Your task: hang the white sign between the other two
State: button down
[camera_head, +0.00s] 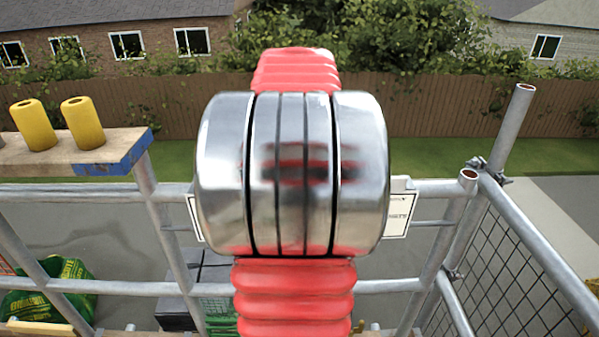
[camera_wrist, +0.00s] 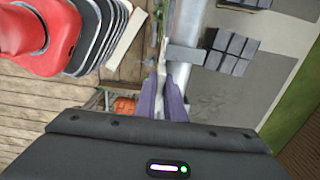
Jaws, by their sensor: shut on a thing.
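My gripper (camera_wrist: 163,92) shows in the wrist view, its two dark fingers close together beside a grey rail. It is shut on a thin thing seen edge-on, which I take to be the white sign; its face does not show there. In the head view my red and silver arm hides the gripper and the middle of the rail. The edge of a white panel (camera_head: 195,218) shows left of my arm. Part of a white panel with dark lettering (camera_head: 401,208) shows right of it. Whether either panel is the held one, I cannot tell.
Scaffold rails (camera_head: 80,193) run across, with a mesh panel (camera_head: 500,270) at the right. Two yellow cylinders (camera_head: 82,121) stand on a blue-ended plank (camera_head: 110,155) at the left. Grey blocks (camera_wrist: 228,50) lie below, beyond the rail. A green bag (camera_head: 55,290) is lower left.

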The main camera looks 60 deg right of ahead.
jog(key=shift+f, duration=0.25)
jog(key=c, duration=1.8)
grip_release()
jog(key=shift+o, duration=0.2)
notch_tip(320, 180, up, 14)
jog(key=shift+f, duration=0.15)
